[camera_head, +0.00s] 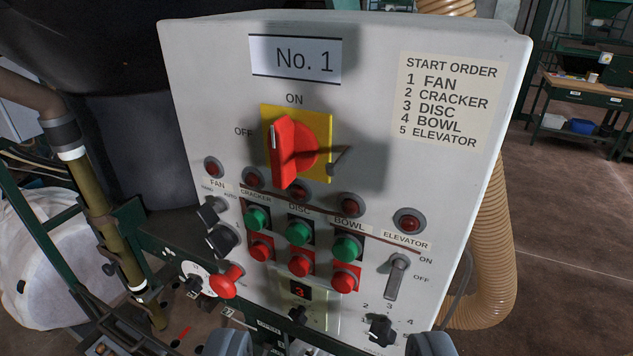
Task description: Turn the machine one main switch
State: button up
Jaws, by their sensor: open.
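The main switch (292,150) is a red rotary handle on a yellow square plate, on the upper middle of the white control box labelled No. 1 (295,61). ON is printed above it and OFF to its left. The handle stands roughly upright, with a white mark near its upper left end; I cannot tell for sure which label it points at. My gripper (329,344) shows only as two grey fingertips at the bottom edge, wide apart and empty. It is below the switch in the picture and not touching it.
Below the switch are red lamps, green and red buttons (299,232), black selectors (381,330) and a red mushroom button (225,284) at lower left. A green frame and pipe (95,200) stand left. A ribbed tan hose (492,240) hangs right; open floor lies beyond.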

aim_at(294, 148)
jog(key=z, duration=0.7)
jog(key=k, duration=1.3)
jog(key=u, duration=0.6)
jog(key=i, duration=1)
jog(key=z, duration=0.1)
